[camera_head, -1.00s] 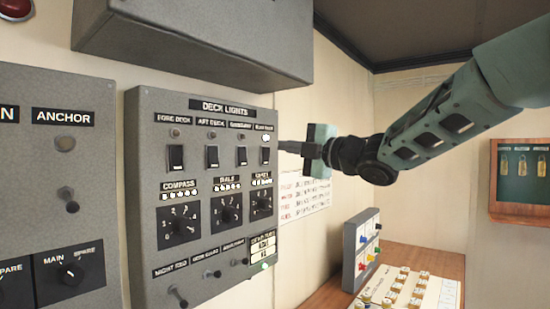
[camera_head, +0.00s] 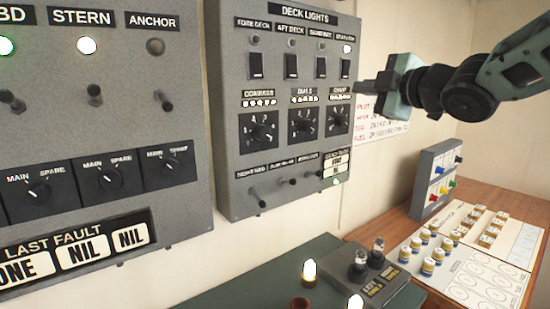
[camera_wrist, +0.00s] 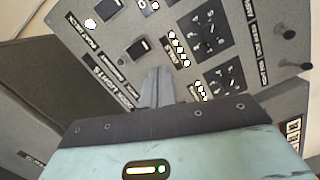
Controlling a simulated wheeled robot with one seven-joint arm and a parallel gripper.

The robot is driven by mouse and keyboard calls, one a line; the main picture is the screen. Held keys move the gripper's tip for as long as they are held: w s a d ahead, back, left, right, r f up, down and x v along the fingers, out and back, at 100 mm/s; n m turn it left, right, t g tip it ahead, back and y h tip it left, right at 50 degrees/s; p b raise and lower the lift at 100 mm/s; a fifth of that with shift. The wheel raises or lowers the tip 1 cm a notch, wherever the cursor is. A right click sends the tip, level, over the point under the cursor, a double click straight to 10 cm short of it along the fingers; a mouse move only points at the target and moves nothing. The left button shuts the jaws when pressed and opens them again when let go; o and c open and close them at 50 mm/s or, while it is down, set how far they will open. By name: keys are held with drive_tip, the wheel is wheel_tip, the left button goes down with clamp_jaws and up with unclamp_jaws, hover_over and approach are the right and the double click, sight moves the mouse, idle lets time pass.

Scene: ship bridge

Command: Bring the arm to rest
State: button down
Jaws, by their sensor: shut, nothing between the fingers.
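My gripper (camera_head: 367,88) is shut and empty, at the right of the grey deck lights panel (camera_head: 228,120) in the head view. My arm reaches in from the upper right. In the wrist view the shut fingers (camera_wrist: 155,88) lie in front of the panel face, close to a black rocker switch and the dials. I cannot tell whether the fingertips touch the panel. The lamp (camera_head: 347,48) above the rightmost rocker switch (camera_head: 345,67) is lit white.
A grey panel (camera_head: 100,120) with toggles and dials is at the left. Below stand a green desk (camera_head: 235,287) with lit lamps, a grey box with coloured knobs (camera_head: 437,180), and a wooden counter (camera_head: 400,232) with a white board of small jars. Space above the counter is clear.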

drive_tip(key=s+a+f+m+g+h+b, duration=0.15)
drive_tip(key=s+a+f+m+g, duration=0.35)
drive_tip(key=f, duration=0.6)
drive_tip(key=s+a+f+m+g+h, duration=0.2)
drive_tip(key=s+f+m+h, duration=0.1)
drive_tip(key=s+f, duration=0.6)
drive_tip(key=s+f+m+g+h, duration=0.1)
drive_tip(key=s+f+g, duration=0.3)
drive_tip(key=s, duration=0.7)
drive_tip(key=s+f+m+g+h, duration=0.1)
drive_tip(key=s+f+g, duration=0.3)
drive_tip(key=s+f, duration=0.5)
drive_tip(key=shift+s+f+m+g+b, duration=0.15)
drive_tip(key=shift+s+m+g+b, duration=0.25)
drive_tip(key=shift+s+m, duration=0.5)
drive_tip(key=shift+h, duration=0.25)
